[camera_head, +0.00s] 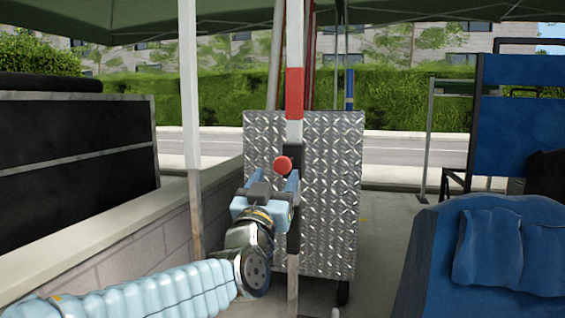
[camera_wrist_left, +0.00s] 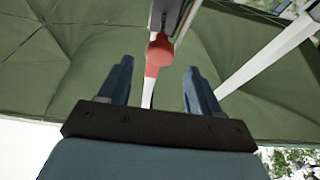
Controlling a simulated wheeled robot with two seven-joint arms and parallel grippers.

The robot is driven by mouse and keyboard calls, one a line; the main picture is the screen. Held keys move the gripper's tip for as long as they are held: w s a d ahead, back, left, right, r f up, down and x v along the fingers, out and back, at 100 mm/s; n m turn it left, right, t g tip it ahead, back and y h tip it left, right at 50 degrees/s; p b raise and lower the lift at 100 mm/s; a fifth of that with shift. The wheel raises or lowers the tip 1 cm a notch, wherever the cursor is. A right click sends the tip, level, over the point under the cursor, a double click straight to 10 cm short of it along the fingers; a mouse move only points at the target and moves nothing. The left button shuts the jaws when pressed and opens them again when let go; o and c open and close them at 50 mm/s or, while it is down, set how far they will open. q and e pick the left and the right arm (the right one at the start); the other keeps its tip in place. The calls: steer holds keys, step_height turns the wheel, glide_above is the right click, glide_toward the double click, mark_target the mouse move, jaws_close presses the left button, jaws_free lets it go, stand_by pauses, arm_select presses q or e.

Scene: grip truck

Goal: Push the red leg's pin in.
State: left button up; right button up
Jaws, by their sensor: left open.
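The red leg (camera_head: 295,92) is an upright white post with a red band, standing in front of the metal cart in the head view. Its pin has a round red knob (camera_head: 283,164) on a dark sleeve on the post. The knob also shows in the left wrist view (camera_wrist_left: 160,49), just past the fingertips and between their lines. My left gripper (camera_head: 274,183) is open and empty, its blue fingers pointing up just below the knob. In the wrist view the gripper (camera_wrist_left: 155,75) shows a clear gap between the fingers. I cannot tell whether they touch the knob.
A diamond-plate metal cart (camera_head: 335,200) stands right behind the leg. Another white post (camera_head: 190,90) and a low block wall (camera_head: 130,240) are to the left. A blue chair (camera_head: 480,250) is at the right. A green canopy (camera_wrist_left: 90,60) is overhead.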

mark_target(282, 166)
arm_select(q)
steer(key=p+x, duration=0.1)
steer(key=x, duration=0.5)
steer(key=shift+w, duration=0.1)
steer(key=shift+d, duration=0.1)
jaws_close()
